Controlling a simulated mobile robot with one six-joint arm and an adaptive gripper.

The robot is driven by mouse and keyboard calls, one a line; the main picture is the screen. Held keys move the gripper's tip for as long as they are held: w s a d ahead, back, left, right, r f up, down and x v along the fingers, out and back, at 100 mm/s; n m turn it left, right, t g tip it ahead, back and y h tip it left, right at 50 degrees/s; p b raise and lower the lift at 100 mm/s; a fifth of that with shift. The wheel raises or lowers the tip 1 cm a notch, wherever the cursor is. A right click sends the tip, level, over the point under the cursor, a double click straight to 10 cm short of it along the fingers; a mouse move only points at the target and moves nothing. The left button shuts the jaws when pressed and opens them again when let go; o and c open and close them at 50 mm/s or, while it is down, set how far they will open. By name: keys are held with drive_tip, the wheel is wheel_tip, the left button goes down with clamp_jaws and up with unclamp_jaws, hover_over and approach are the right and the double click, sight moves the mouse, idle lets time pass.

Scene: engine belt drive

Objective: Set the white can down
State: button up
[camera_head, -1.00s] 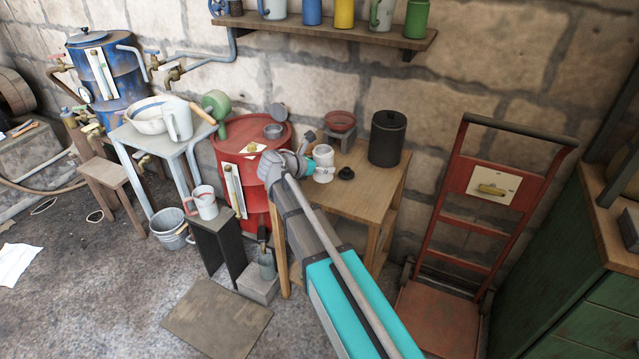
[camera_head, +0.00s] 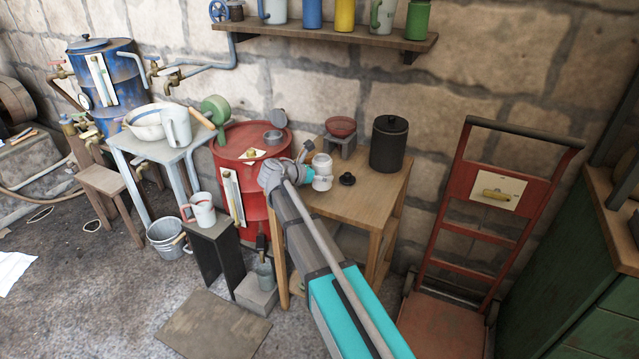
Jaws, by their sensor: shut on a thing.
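The white can (camera_head: 322,172) is upright at the left part of the wooden table (camera_head: 372,207), in the head view. It looks to be on or just above the tabletop; I cannot tell which. My gripper (camera_head: 309,174) reaches it from the left and is shut on it. The gripper's teal finger part shows at the can's left side, and the far finger is hidden.
A small black lid or knob (camera_head: 347,179) lies just right of the can. A black canister (camera_head: 388,143) and a red bowl on a stand (camera_head: 341,128) are behind. A red drum (camera_head: 236,142) stands left. The table's front right is bare.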

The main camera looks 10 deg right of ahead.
sight(321, 182)
drive_tip(key=shift+w+f+b, duration=0.5)
drive_tip(key=shift+f+b, duration=0.05)
drive_tip(key=shift+f, duration=0.1)
drive_tip(key=shift+s+f+b, duration=0.1)
drive_tip(key=shift+f+b, duration=1.2)
drive_tip(key=shift+b, duration=0.05)
drive_tip(key=shift+f, duration=0.15)
drive_tip(key=o, duration=1)
drive_tip(key=shift+o, duration=0.2)
drive_tip(key=shift+r, duration=0.2)
drive_tip(key=shift+s+a+r+p, duration=0.3)
drive_tip(key=shift+a+p, duration=0.05)
drive_tip(key=shift+a, duration=0.1)
drive_tip(key=p+v, duration=0.4)
drive_tip(key=v, duration=0.7)
